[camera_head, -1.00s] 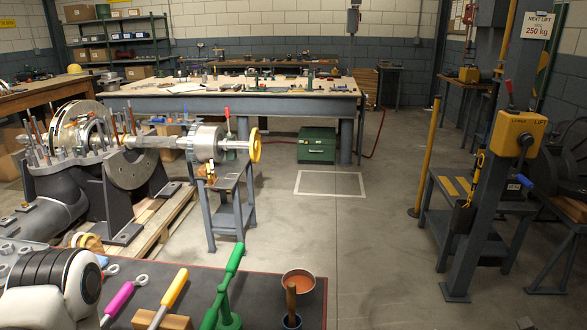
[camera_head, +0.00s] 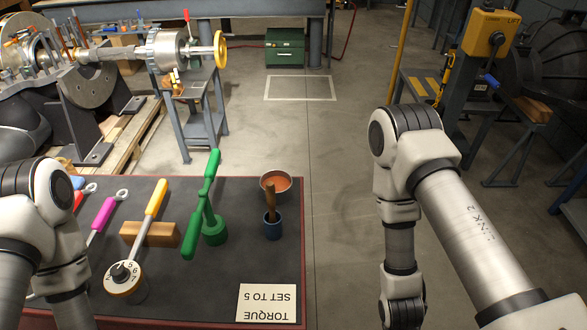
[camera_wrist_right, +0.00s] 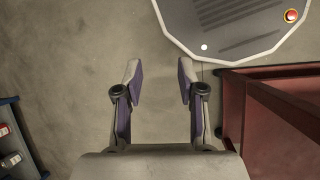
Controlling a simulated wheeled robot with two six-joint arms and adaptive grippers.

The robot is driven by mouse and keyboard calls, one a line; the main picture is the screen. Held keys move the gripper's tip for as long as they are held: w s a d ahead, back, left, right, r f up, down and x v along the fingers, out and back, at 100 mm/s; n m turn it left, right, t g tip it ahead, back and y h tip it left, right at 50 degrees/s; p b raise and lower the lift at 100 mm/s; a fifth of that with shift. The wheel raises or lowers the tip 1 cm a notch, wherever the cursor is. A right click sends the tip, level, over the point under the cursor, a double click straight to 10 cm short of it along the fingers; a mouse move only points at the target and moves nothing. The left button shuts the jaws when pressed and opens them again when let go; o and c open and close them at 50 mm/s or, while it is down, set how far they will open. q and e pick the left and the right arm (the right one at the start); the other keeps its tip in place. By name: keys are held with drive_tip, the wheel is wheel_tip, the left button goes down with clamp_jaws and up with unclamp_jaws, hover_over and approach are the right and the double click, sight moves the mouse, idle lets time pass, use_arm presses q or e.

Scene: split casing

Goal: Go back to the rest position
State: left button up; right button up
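In the head view my right arm (camera_head: 440,190) comes in from the right and bends down over the floor to the right of the bench; its gripper is out of frame there. In the right wrist view my right gripper (camera_wrist_right: 160,85) is open and empty, with bare floor between its fingers. In the head view my left arm (camera_head: 45,220) stands at the lower left, over the left edge of the bench. My left gripper is outside the frame.
A red cabinet (camera_wrist_right: 270,115) is right of the gripper. The marked floor square (camera_head: 300,88) is clear.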

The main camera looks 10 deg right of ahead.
drive_tip(key=w+f+n+t, duration=0.1)
drive_tip(key=w+n+t, duration=0.2)
drive_tip(key=w, duration=0.3)
drive_tip(key=shift+w+f+n+t, duration=0.2)
drive_tip(key=shift+w+n+t, duration=0.1)
drive_tip(key=shift+t, duration=0.6)
drive_tip(key=shift+a, duration=0.1)
